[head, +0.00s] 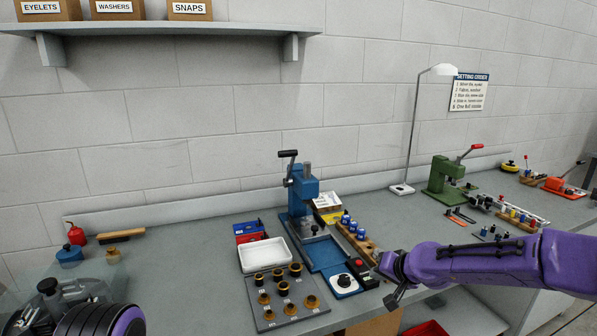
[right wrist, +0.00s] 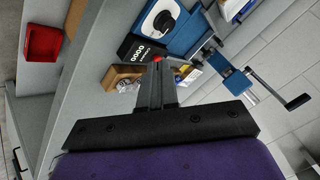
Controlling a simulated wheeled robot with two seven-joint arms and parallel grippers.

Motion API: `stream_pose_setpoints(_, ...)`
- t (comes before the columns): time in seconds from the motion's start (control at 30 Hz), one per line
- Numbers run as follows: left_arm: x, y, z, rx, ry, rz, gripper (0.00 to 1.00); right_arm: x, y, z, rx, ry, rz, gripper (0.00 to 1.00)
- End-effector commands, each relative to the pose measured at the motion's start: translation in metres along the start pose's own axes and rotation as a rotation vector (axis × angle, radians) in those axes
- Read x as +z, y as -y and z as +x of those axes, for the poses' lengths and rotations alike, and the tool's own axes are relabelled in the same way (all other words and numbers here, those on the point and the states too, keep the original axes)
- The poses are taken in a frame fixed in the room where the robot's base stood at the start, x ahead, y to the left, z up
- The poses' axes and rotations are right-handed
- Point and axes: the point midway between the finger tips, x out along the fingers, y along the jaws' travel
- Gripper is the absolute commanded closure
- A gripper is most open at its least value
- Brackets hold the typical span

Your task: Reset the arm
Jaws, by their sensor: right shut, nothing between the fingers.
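A blue bench press (head: 303,195) stands on the grey bench. Its lever (head: 289,166) points up, with a black handle at the top. The press also shows in the right wrist view (right wrist: 236,82), with its lever and black handle (right wrist: 298,102) at the right. My right gripper (head: 391,299) is shut and empty at the bench's front edge, right of the press and apart from its lever. Its closed fingers also show in the right wrist view (right wrist: 156,92).
A white tray (head: 263,255), a grey plate (head: 270,315) with several brass dies and a white dial (head: 344,282) surround the press. A green press (head: 447,178) and a lamp (head: 412,120) stand further right. A red bin (right wrist: 44,42) lies below the bench edge.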

Motion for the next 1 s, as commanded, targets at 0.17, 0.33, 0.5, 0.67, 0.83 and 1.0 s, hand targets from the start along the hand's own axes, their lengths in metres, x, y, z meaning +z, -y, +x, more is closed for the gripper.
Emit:
stream_pose_setpoints(0.17,-0.001,-0.001,0.000,0.001,-0.002,-0.001,0.43,-0.009,0.006,0.004,-0.010,-0.083,0.037,1.00)
stream_pose_setpoints(0.33,-0.001,-0.001,0.000,0.001,-0.002,-0.001,0.43,-0.002,-0.002,0.007,0.004,-0.153,0.083,1.00)
stream_pose_setpoints(0.5,0.000,-0.001,0.001,0.001,-0.002,0.000,0.43,0.038,-0.037,0.016,0.069,-0.210,0.139,1.00)
stream_pose_setpoints(0.67,0.000,-0.001,0.002,0.001,-0.001,0.000,0.43,0.099,-0.085,0.022,0.168,-0.231,0.180,1.00)
stream_pose_setpoints(0.83,0.001,-0.001,0.004,0.001,-0.001,0.000,0.43,0.205,-0.161,0.009,0.339,-0.206,0.195,1.00)
stream_pose_setpoints(1.0,0.002,-0.001,0.007,0.001,-0.001,0.000,0.43,0.325,-0.240,-0.048,0.550,-0.115,0.158,1.00)
